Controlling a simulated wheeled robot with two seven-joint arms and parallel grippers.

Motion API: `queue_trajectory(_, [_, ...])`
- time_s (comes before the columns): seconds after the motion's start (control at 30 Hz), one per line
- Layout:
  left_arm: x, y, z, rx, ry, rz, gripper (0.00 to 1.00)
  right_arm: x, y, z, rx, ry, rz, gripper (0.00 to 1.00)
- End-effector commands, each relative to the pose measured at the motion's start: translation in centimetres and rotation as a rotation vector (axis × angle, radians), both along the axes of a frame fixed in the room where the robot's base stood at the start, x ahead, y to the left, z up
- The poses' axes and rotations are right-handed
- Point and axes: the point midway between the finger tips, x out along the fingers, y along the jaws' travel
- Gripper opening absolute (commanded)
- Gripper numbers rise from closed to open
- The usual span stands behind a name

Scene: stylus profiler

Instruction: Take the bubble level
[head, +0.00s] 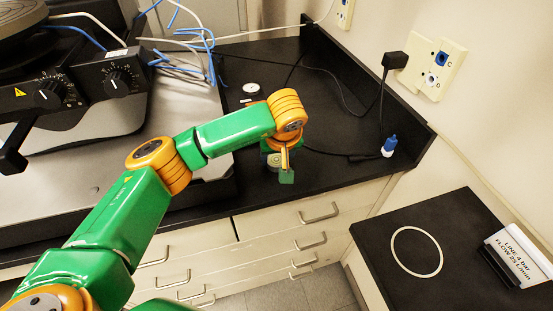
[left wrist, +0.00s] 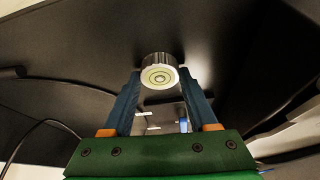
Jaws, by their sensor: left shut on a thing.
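The bubble level (left wrist: 160,76) is a small round silver piece with a pale face and ring marks. It sits between the fingertips of my left gripper (left wrist: 159,84) in the left wrist view. In the head view the level (head: 273,160) shows partly behind the fingers of my left gripper (head: 281,167), near the front edge of the black bench. The gripper is shut on it. I cannot tell whether the level touches the bench top. My right gripper is not in view.
A small round gauge (head: 251,89) stands behind my left wrist on the black bench (head: 335,140). A cable with a blue connector (head: 389,146) lies to the right. The profiler (head: 80,85) stands at left. A side table with a white ring (head: 416,251) is at lower right.

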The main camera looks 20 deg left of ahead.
Motion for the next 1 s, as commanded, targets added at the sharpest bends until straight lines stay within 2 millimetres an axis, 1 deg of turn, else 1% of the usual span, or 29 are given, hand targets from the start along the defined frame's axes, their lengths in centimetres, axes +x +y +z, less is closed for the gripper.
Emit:
queue_trajectory(0.13, [0.1,0.0,0.9,-0.001,-0.005,0.000,0.02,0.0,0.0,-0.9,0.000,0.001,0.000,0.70])
queue_trajectory(0.17, [0.1,0.0,1.3,0.000,-0.005,0.000,0.02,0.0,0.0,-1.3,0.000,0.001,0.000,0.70])
queue_trajectory(0.23, [0.1,0.0,2.7,-0.001,-0.008,0.000,0.02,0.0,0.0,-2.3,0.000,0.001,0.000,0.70])
queue_trajectory(0.37, [-2.7,0.6,6.2,-0.001,-0.010,-0.002,0.02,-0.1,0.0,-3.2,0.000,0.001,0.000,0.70])
queue_trajectory(0.43, [-4.4,1.0,8.7,0.002,-0.012,-0.002,0.02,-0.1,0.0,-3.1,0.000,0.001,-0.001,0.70])
queue_trajectory(0.47, [-5.1,1.2,9.5,0.003,-0.012,0.000,0.02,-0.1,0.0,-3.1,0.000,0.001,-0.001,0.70])
queue_trajectory(0.5, [-6.5,1.5,9.9,0.005,-0.015,-0.001,0.02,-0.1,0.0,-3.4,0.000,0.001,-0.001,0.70])
queue_trajectory(0.6, [-9.5,2.1,11.1,0.004,-0.010,0.001,0.02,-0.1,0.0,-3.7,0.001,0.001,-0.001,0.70])
queue_trajectory(0.7, [-11.6,2.4,12.0,0.003,-0.008,0.001,0.02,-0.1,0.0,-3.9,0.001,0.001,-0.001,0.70])
queue_trajectory(0.83, [-13.2,2.7,12.8,0.000,-0.004,0.001,0.02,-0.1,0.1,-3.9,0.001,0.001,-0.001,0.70])
queue_trajectory(1.0, [-13.8,2.8,13.0,0.001,-0.001,0.001,0.02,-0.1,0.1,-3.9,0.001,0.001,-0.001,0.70])
